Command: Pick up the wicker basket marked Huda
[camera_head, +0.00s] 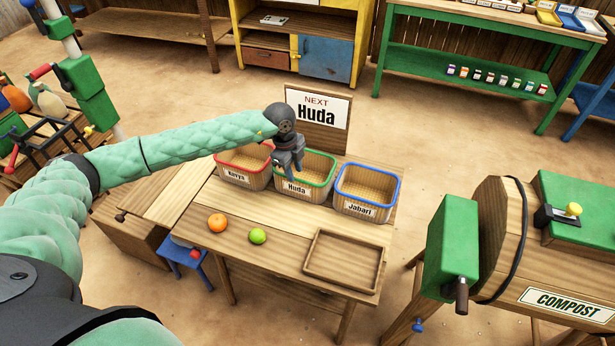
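The wicker basket marked Huda (318,195) has a green rim and stands upright on the wooden table, in the middle of a row of three. My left gripper (290,171) points down at the left part of this basket, with its fingertips close to the rim above the label. It hides part of the rim and the inside. I cannot tell whether the fingers touch the rim or are open or shut. My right gripper is not in view.
The red-rimmed Kavya basket (235,175) and blue-rimmed Jabari basket (350,206) stand close on either side. An orange (217,222), a lime (257,236) and an empty wooden tray (318,275) lie in front. A "NEXT Huda" sign (318,112) stands behind. A compost barrel (500,240) is at right.

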